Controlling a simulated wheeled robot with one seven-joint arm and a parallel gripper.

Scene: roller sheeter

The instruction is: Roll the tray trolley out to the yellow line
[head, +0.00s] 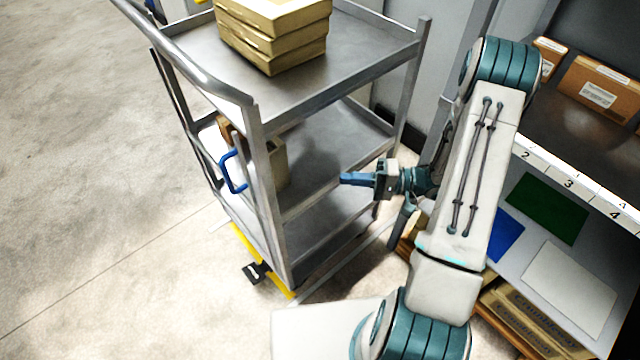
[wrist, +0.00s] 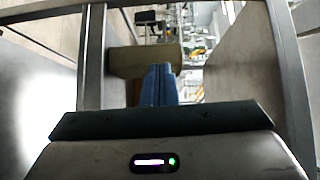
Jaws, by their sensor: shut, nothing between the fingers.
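The tray trolley (head: 330,145) is a grey metal cart with three shelves and a tubular push rail (head: 190,62) on its near left side. A blue handle (head: 232,172) is fixed on its left end. A black pedal (head: 256,273) sits low at its base, beside a yellow strip (head: 243,245). My gripper (head: 345,179) is shut and empty, with its blue fingers pointing left at the trolley's right side, near the middle shelf. In the wrist view the blue fingers (wrist: 160,85) are together, with trolley posts and shelves around them. I cannot tell whether they touch the trolley.
Stacked tan boxes (head: 272,35) lie on the top shelf, and another box sits on the middle shelf. A numbered rack (head: 575,175) with boxes and coloured sheets stands at the right. Open concrete floor (head: 90,190) lies to the left.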

